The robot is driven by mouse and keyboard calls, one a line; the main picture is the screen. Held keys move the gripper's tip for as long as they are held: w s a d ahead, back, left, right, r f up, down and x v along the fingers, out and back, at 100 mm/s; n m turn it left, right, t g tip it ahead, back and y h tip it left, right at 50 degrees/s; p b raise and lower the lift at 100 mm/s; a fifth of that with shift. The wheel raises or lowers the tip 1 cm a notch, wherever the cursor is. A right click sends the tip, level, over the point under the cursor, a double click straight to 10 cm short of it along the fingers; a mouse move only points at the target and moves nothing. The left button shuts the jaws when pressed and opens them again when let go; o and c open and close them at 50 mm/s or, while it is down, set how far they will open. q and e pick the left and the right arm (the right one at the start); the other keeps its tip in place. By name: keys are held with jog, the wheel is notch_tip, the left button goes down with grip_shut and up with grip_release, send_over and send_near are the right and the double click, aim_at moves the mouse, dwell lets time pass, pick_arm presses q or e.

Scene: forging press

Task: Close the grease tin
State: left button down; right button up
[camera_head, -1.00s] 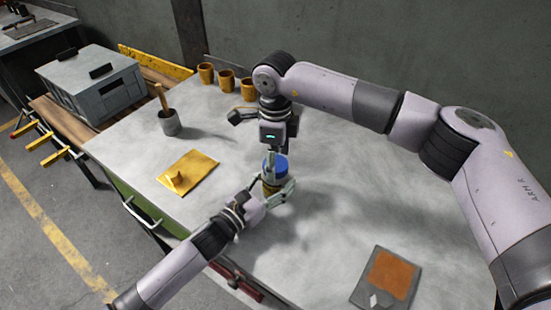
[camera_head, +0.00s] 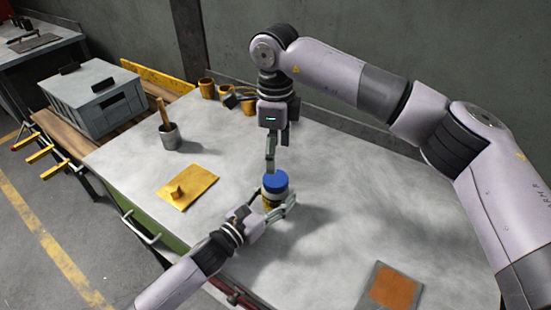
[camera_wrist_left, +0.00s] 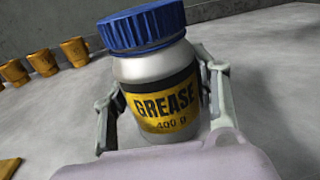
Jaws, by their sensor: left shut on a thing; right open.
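The grease tin is a silver jar with a black and yellow "GREASE 400 g" label (camera_wrist_left: 165,105). It stands upright near the middle of the worktable in the head view (camera_head: 270,204). Its ribbed blue lid (camera_wrist_left: 142,27) sits on its top and looks level with it; how tight it is, I cannot tell. The lid also shows in the head view (camera_head: 275,181). My left gripper (camera_head: 280,207) is shut around the tin's body, one finger on each side. My right gripper (camera_head: 270,166) points down above and just behind the lid, open and apart from it.
Several orange-brown cups (camera_head: 207,88) stand at the table's back edge. A grey pot with a wooden handle (camera_head: 170,137) and a yellow plate (camera_head: 204,183) lie to the left. A dark pad with a brown square (camera_head: 394,287) is at front right. The table right of the tin is clear.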

aim_at(276, 178)
jog(key=shift+r, duration=0.1)
jog(key=shift+f, duration=4.05)
jog(key=shift+c, duration=0.3)
jog(key=c, duration=1.1)
jog(key=o, duration=1.3)
jog(key=shift+o, duration=0.2)
jog(key=shift+r, duration=0.15)
notch_tip(276, 178, up, 12)
